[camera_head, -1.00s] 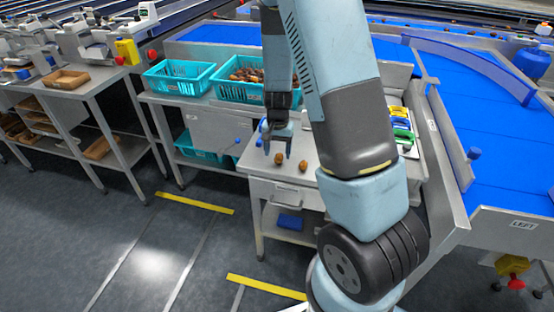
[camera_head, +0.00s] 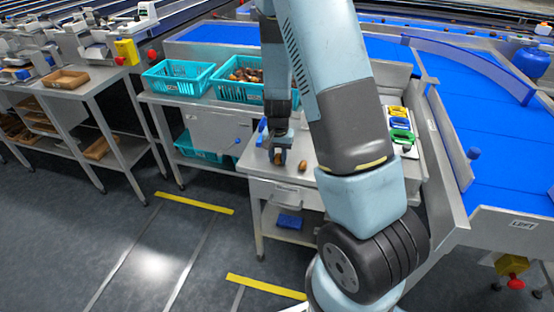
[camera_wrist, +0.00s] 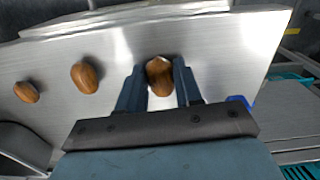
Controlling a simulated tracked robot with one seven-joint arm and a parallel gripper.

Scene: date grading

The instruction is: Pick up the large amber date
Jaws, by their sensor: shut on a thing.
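An amber-brown date (camera_wrist: 159,78) with a pale end sits between the two fingers of my gripper (camera_wrist: 160,72) in the wrist view. The fingers close on it from both sides, just above or at the steel table top. In the head view my gripper (camera_head: 278,157) is low over the table, with the date mostly hidden by the fingers. A second amber-brown date (camera_wrist: 86,77) and a smaller one (camera_wrist: 27,92) lie to its left in the wrist view. The second date also shows in the head view (camera_head: 303,165), right of my gripper. The third is hidden there.
The steel table (camera_head: 258,163) has a raised back edge. Two teal crates stand behind it; the right one (camera_head: 229,95) holds dates. A tray with yellow, blue and green items (camera_head: 400,125) lies at right. A blue conveyor (camera_head: 500,150) runs further right.

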